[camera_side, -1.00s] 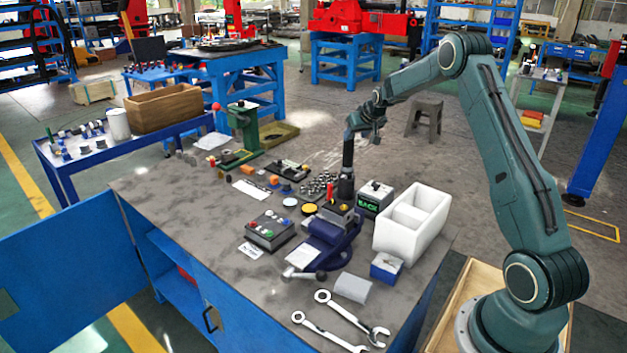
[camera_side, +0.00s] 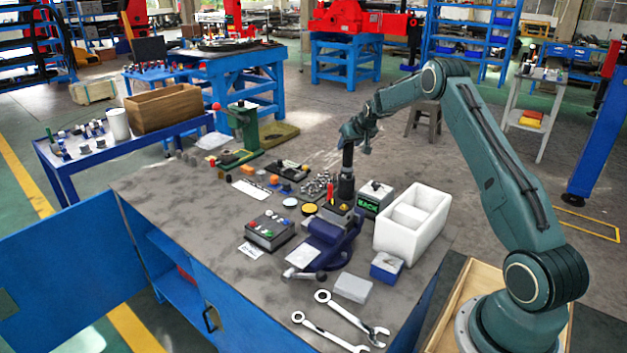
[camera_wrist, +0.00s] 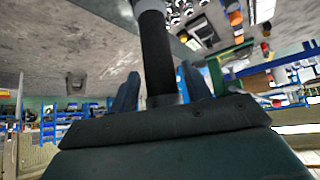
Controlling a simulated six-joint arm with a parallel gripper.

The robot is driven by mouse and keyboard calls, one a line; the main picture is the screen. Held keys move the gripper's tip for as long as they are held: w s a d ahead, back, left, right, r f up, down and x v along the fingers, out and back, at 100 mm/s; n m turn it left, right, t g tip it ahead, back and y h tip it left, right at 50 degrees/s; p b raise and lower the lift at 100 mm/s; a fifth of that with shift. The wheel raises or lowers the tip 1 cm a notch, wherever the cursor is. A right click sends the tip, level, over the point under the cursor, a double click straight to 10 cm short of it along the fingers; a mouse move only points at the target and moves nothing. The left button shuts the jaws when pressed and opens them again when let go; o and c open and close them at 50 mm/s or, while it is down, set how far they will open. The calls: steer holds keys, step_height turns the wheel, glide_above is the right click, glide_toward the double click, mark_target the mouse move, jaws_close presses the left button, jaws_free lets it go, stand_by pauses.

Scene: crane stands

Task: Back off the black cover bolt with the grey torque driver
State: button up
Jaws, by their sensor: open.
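The torque driver (camera_side: 347,178) stands upright as a dark column, its lower end over the small block (camera_side: 338,213) at the blue vise (camera_side: 333,240). In the wrist view the driver (camera_wrist: 157,55) runs as a black shaft with a grey collar between my two blue-grey fingers. My gripper (camera_side: 352,140) is at the driver's top end, its jaws (camera_wrist: 160,88) open on either side of the shaft. The black cover bolt cannot be made out; the driver's lower end hides that spot.
A white two-part bin (camera_side: 411,222) stands right of the vise. A control box with coloured knobs (camera_side: 270,231) is to its left. Wrenches (camera_side: 332,328) and a small blue-and-white box (camera_side: 386,267) lie in front. The bench's left part (camera_side: 175,205) is mostly clear.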

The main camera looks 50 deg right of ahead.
steer(key=shift+c, duration=0.5)
jaws_close()
steer(key=shift+r, duration=0.3)
steer(key=shift+r, duration=0.1)
steer(key=shift+r, duration=5.5)
